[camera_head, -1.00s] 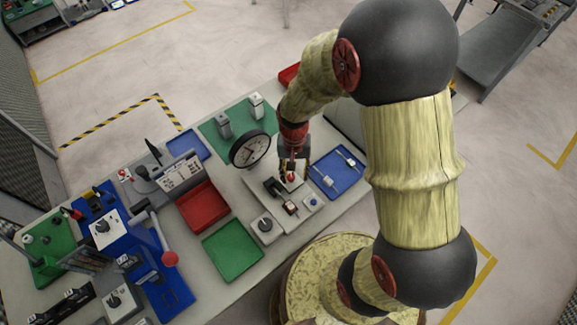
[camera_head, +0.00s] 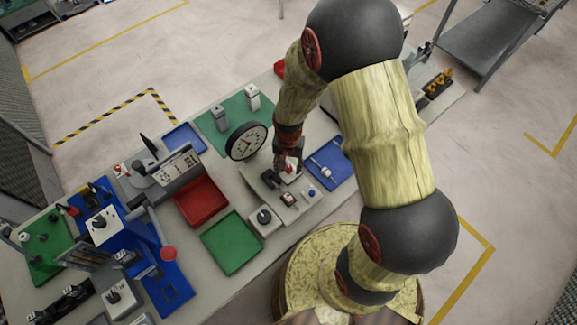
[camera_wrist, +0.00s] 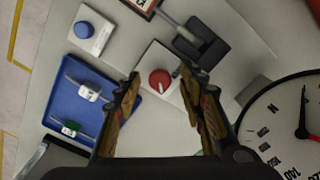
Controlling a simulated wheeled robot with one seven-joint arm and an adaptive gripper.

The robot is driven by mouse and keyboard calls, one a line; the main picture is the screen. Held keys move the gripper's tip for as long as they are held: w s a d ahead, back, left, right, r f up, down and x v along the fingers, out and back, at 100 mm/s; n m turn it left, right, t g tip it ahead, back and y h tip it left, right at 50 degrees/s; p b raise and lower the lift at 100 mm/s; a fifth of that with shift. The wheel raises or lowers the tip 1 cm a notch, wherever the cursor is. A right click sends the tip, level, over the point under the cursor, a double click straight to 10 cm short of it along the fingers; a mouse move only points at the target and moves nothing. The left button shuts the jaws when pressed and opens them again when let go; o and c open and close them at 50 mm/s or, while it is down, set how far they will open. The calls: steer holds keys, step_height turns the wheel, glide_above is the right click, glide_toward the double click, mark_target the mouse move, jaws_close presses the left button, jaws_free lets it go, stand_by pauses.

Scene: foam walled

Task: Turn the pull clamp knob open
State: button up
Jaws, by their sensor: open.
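A round red knob (camera_wrist: 159,82) with a white pointer mark sits on a pale square plate in the wrist view. I take it to be the clamp knob. A dark bracket with a grey rod (camera_wrist: 203,42) is beside its plate. My gripper (camera_wrist: 160,76) is open, with one finger to each side of the knob in that view. I cannot tell whether the fingers touch it. In the head view my gripper (camera_head: 288,163) points down over the pale panel (camera_head: 254,187) and partly hides the red knob.
A dial gauge (camera_head: 247,141) stands close by on the left. A blue tray (camera_head: 341,174) with small parts lies to the right. A blue button (camera_wrist: 83,30) is on its own plate near the knob. Red (camera_head: 202,203) and green (camera_head: 231,245) trays lie to the left.

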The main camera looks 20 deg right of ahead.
steer(key=c, duration=0.3)
jaws_close()
stand_by(0.3)
